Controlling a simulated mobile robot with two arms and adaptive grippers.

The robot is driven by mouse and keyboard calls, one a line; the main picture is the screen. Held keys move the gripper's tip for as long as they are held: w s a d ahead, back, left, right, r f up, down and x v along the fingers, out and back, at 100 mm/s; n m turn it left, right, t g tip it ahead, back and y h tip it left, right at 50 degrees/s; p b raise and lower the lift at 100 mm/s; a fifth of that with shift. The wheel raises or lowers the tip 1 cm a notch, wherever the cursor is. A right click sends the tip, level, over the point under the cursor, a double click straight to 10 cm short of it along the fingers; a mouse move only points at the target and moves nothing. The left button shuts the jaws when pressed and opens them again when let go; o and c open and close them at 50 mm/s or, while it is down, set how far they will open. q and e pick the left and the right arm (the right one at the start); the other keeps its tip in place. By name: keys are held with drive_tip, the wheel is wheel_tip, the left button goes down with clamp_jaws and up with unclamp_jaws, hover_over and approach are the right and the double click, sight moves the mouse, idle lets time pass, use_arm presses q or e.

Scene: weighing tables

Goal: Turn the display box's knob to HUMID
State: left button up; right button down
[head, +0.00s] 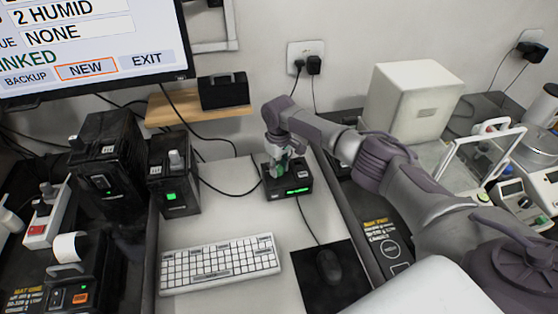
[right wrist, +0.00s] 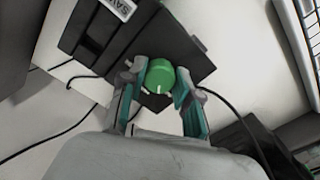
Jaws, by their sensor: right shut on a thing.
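The display box (head: 289,188) is a small black box with a lit green readout, standing on the pale desk behind the keyboard. Its knob (right wrist: 160,77) is a green round cap with a white mark, seen in the right wrist view. My right gripper (head: 279,162) reaches down over the box from the right. Its two fingers are on either side of the knob, shut on it. The box's black top (right wrist: 190,55) shows around the knob in the right wrist view. The knob's setting labels cannot be read. My left gripper is not in view.
A monitor (head: 90,45) at upper left reads "2 HUMID", "NONE" and has "NEW" outlined. Two black boxes (head: 108,165) (head: 174,178) with knobs stand left of the display box. A keyboard (head: 220,265) and mouse (head: 329,265) lie in front. A white box (head: 412,98) stands behind my right arm.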

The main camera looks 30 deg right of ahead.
sight(279, 168)
drive_tip(key=m+p, duration=0.2)
drive_tip(key=m, duration=0.1)
drive_tip(key=shift+a+r+m+p, duration=0.1)
drive_tip(key=shift+r+m+p, duration=0.05)
drive_tip(key=shift+m+p, duration=1.25)
drive_tip(key=shift+m, duration=0.9)
drive_tip(key=c, duration=0.8)
unclamp_jaws()
wheel_tip(279, 168, up, 12)
